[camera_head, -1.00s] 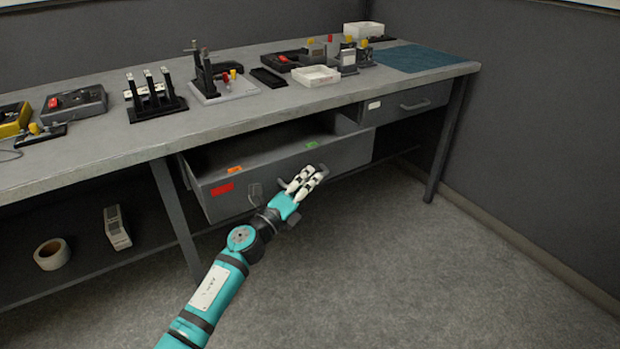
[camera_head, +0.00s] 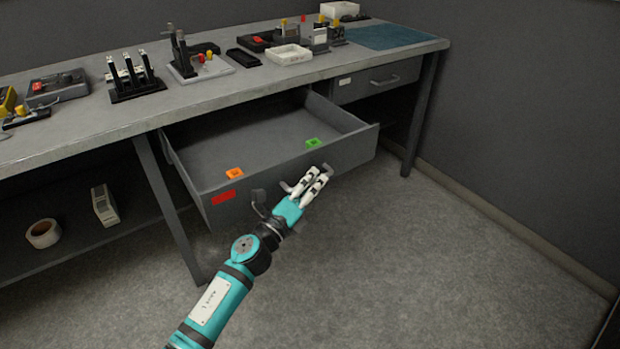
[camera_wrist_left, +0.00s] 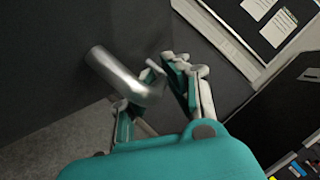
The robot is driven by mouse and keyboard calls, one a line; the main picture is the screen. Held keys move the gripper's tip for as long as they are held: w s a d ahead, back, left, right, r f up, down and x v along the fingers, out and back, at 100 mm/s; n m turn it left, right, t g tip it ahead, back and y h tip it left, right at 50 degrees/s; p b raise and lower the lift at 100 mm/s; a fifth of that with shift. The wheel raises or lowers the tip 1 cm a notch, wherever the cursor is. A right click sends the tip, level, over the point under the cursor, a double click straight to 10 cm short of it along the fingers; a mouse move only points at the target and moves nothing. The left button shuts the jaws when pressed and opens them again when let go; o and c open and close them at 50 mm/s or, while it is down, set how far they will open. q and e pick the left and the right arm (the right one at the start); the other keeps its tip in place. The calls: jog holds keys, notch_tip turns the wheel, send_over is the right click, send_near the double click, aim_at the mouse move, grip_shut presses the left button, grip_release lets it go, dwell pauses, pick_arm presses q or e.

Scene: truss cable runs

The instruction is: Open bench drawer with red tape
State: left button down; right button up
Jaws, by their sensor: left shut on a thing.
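The bench drawer (camera_head: 345,153) with red tape (camera_head: 223,197) on the left of its front is pulled well out from under the bench. Its inside shows, with an orange piece (camera_head: 234,174) and a green piece (camera_head: 313,143) by the front wall. My left gripper (camera_head: 317,180) is at the drawer front, shut on the drawer handle. In the left wrist view the metal handle (camera_wrist_left: 118,74) runs from the drawer front to between the fingers (camera_wrist_left: 160,90). The hand hides most of the handle in the head view. My right gripper is not in view.
A second drawer (camera_head: 376,80) at the right is closed. The bench top (camera_head: 215,97) carries several fixtures and a white tray (camera_head: 289,54). A tape roll (camera_head: 43,233) lies on the lower shelf. The floor (camera_head: 400,260) in front is clear.

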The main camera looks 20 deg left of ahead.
pick_arm(q)
jog(key=c, duration=1.4)
grip_release()
jog(key=v, duration=1.2)
